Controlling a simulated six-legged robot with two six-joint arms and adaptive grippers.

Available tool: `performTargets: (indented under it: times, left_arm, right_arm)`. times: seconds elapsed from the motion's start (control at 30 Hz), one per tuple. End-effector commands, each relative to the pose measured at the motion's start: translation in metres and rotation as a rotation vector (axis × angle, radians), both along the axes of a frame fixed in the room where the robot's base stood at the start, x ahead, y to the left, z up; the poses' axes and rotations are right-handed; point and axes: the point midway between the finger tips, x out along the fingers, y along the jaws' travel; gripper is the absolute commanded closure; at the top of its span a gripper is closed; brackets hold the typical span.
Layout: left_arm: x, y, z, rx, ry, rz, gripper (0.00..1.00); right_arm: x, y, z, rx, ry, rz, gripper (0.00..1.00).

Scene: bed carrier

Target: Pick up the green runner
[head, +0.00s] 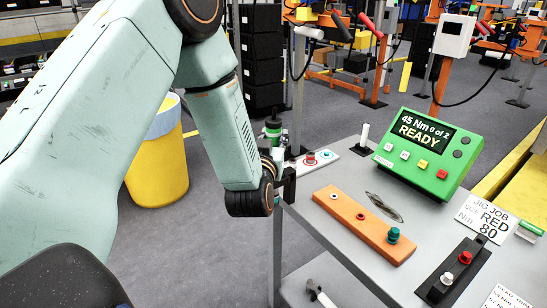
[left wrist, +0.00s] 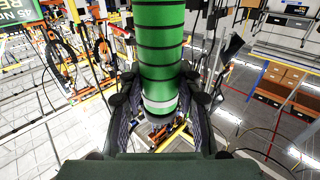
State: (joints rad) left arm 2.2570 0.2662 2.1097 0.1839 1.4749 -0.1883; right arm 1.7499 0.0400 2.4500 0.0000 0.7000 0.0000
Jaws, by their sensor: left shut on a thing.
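The green runner is a green cylinder (left wrist: 162,45) with black rings and a pale band near its lower end in the left wrist view. My left gripper (left wrist: 160,122) is shut on it, with a dark finger on each side. In the head view a green and dark part of the runner (head: 273,130) stands up beyond my left wrist, at the table's left edge. My arm hides most of the gripper and the runner's lower part there. My right gripper is not in view.
The grey table (head: 340,255) holds an orange bar (head: 345,215) with fittings, a white plate (head: 318,160), a green console (head: 428,152) reading READY, a job card (head: 486,215) and a black block (head: 455,272). A yellow bin (head: 158,165) stands on the floor left.

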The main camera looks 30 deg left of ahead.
Motion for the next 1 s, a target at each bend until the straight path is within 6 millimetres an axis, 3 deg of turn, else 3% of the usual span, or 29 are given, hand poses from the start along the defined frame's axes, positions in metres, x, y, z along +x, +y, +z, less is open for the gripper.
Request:
performTargets:
  times: [0.27,0.83,1.0]
  left_arm:
    - [0.000,0.000,-0.001,-0.001,0.003,0.000,1.00]
    - [0.000,0.000,0.001,-0.001,-0.001,-0.002,1.00]
    - [0.001,0.000,0.013,0.000,-0.005,-0.001,1.00]
  right_arm:
    - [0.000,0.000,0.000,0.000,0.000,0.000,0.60]
    - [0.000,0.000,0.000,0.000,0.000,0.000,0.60]
    - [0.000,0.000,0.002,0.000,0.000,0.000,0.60]
